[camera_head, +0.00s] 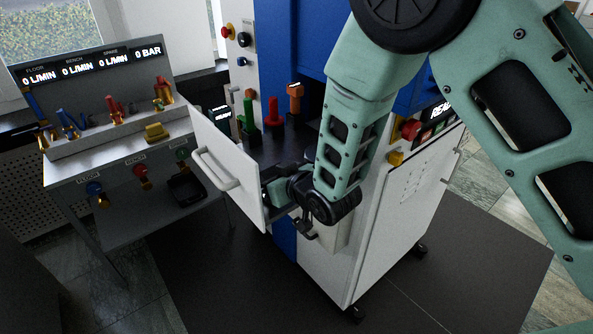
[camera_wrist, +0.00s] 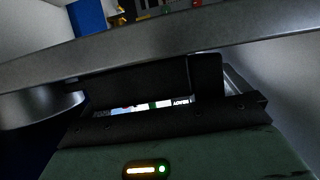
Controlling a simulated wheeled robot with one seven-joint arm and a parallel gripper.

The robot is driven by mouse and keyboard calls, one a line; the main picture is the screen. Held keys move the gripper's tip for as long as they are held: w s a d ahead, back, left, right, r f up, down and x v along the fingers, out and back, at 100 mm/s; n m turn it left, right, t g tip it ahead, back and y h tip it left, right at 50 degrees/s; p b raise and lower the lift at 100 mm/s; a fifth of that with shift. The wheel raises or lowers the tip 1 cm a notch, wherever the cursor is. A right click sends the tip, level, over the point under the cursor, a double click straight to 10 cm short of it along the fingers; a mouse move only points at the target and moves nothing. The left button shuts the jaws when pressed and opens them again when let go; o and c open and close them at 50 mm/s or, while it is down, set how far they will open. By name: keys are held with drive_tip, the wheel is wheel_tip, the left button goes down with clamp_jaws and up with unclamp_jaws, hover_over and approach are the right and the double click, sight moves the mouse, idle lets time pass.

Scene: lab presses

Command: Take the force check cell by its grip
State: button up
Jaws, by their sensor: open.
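I cannot tell for sure which thing is the force check cell. Three pieces with upright coloured grips stand on a dark surface at the press in the head view: a green grip (camera_head: 248,112), a red grip (camera_head: 273,114) and an orange grip (camera_head: 295,97). My gripper (camera_head: 280,187) is below and in front of them, close behind the white panel's edge. It is open, with nothing seen between its jaws. Its fingertips are partly hidden in the head view. In the wrist view, my dark gripper parts (camera_wrist: 150,85) show under a grey bar (camera_wrist: 160,48).
A white panel (camera_head: 237,150) with a bar handle (camera_head: 214,168) stands out left of my gripper. The blue and white press cabinet (camera_head: 380,235) is close on the right. A bench (camera_head: 110,165) with gauges and coloured valves stands left. Dark floor mat (camera_head: 220,295) lies clear in front.

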drive_tip(key=c, duration=0.9)
drive_tip(key=shift+w+r, duration=0.1)
drive_tip(key=shift+r, duration=0.15)
